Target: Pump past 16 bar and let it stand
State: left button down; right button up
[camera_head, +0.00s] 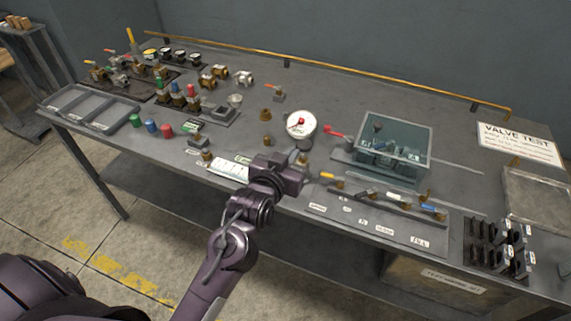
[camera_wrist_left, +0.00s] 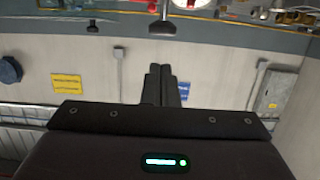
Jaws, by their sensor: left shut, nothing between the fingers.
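A round gauge (camera_head: 301,123) with a white dial and a red mark stands near the middle of the bench; its reading is too small to make out. A red handle (camera_head: 335,133) sticks out between the gauge and a clear-walled tank (camera_head: 412,131). My left gripper (camera_head: 303,167) is at the bench's front edge, in front of the gauge and apart from the red handle. Its fingers (camera_wrist_left: 163,85) are shut with nothing between them in the wrist view. My right gripper is not in view.
Valves and coloured bottles (camera_head: 151,127) crowd the left of the bench (camera_head: 330,92). A tool strip (camera_head: 375,228) lies at the front right, beside a rack of black parts (camera_head: 497,248). A sign (camera_head: 520,143) reads VALVE TEST. A brass rail (camera_head: 330,67) runs along the back.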

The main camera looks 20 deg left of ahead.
pick_arm(q)
jog(key=v, duration=0.3)
jog(key=shift+s+r, duration=0.1)
dwell(0.7)
